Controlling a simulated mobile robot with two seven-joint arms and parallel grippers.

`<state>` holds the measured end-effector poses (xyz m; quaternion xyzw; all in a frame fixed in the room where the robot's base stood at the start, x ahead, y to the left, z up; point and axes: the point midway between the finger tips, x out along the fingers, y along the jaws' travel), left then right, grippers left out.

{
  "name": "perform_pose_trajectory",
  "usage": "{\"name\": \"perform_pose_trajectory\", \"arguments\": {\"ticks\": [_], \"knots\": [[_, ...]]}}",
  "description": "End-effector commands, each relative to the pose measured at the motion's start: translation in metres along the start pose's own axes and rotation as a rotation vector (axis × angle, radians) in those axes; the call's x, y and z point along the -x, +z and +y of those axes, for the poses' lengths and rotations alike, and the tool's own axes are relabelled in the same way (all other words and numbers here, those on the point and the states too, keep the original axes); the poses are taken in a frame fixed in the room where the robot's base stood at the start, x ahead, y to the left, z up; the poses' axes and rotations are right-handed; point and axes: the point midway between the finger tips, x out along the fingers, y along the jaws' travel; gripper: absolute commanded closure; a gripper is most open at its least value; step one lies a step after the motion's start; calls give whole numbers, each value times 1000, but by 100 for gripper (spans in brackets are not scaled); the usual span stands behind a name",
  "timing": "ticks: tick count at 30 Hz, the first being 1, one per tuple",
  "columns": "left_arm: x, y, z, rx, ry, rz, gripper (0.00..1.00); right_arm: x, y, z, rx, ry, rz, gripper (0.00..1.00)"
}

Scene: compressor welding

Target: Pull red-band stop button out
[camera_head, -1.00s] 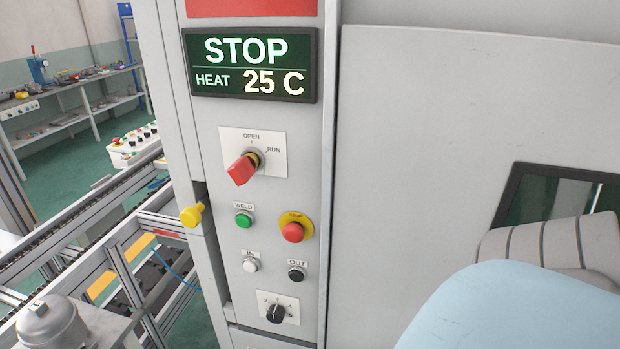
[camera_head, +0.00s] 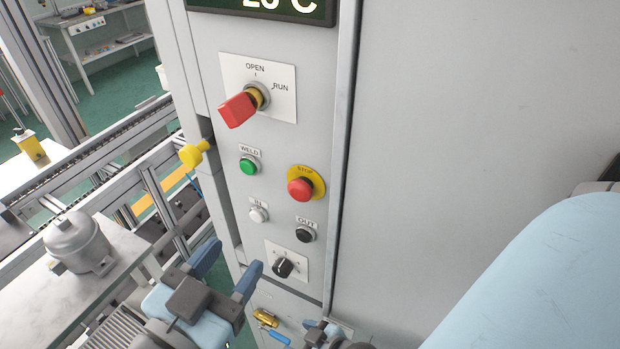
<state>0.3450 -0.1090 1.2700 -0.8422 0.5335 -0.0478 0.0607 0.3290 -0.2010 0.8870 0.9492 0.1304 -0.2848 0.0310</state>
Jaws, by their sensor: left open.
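The red mushroom STOP button (camera_head: 300,189) sits in a yellow ring on the grey control panel (camera_head: 225,150). No red band can be made out, and I cannot tell whether the button is in or out. My left gripper (camera_head: 235,255) is open and empty at the lower left, with two blue fingers pointing up. It is below and left of the button, apart from it. Dark and blue parts at the bottom edge may belong to my right gripper, but they are mostly cut off. The light blue shape at the right is part of my arm.
The panel also holds a red OPEN/RUN handle (camera_head: 238,110), a green WELD button (camera_head: 249,166), a white IN button (camera_head: 258,214), a black OUT button (camera_head: 305,235) and a black knob (camera_head: 283,266). A yellow knob (camera_head: 193,154) sticks out left. A compressor (camera_head: 77,242) stands on a table.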

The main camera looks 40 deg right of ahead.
Motion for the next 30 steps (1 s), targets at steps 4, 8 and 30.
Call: {"name": "perform_pose_trajectory", "arguments": {"ticks": [4,8,30], "knots": [[4,-4,12,-37,41,-8,48,-1,1,0,0,-1,0,37],[0,-4,15,-44,52,-10,48,-1,1,-1,0,-3,1,37],[-126,-2,22,-43,50,-10,48,-11,17,-5,-2,-12,-5,37]]}}
